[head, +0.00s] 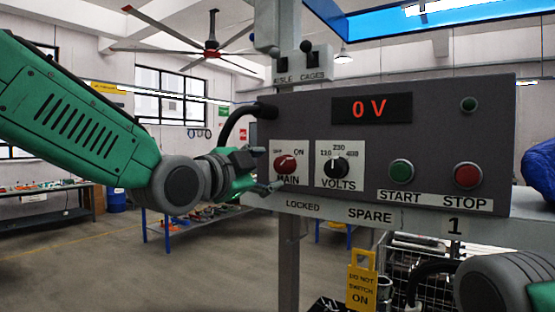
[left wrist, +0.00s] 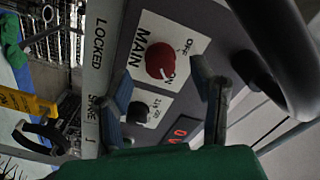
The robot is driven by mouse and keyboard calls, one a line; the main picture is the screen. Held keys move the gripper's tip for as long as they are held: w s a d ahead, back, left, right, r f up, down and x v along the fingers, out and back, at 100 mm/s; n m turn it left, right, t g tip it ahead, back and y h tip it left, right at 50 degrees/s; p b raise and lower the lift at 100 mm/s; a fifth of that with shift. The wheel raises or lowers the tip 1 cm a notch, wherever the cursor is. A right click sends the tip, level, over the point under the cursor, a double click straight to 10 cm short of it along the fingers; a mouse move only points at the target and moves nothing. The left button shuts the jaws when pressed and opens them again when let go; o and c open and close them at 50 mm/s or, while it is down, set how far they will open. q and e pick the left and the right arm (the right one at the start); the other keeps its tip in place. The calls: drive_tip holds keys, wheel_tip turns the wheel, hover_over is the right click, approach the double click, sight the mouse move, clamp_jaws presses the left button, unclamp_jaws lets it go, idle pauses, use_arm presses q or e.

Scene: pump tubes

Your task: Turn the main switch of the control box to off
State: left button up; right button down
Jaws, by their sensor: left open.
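The grey control box (head: 440,120) stands ahead with a red "0 V" display. Its main switch, a red round knob (head: 286,163) on a white plate marked OFF and ON, is at the front's left end. In the left wrist view the red knob (left wrist: 160,60) shows beyond and between the two fingers. A pale mark on it appears to lie on the ON side. My left gripper (head: 266,171) is open and empty, just left of the plate; the left wrist view shows its fingers (left wrist: 160,78) too. I cannot tell whether they touch anything. My right arm (head: 490,282) shows at lower right; its gripper is not clear.
The black VOLTS knob (head: 336,167), green START button (head: 401,171) and red STOP button (head: 467,175) sit right of the main switch. A black hose (head: 236,120) enters the box's left side. A yellow tag (head: 361,280) hangs below. Open floor lies behind.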

sight(278, 166)
use_arm(q)
drive_tip(key=w+d, duration=0.1)
drive_tip(key=d, duration=0.1)
drive_tip(key=w+d+p, duration=0.1)
drive_tip(key=w+d, duration=0.1)
drive_tip(key=shift+w+r, duration=0.15)
drive_tip(key=shift+w, duration=0.1)
drive_tip(key=shift+a, duration=0.7)
drive_tip(key=c, duration=1.1)
drive_tip(key=shift+c, duration=0.2)
use_arm(e)
drive_tip(key=shift+d+r, duration=0.1)
drive_tip(key=shift+r, duration=0.7)
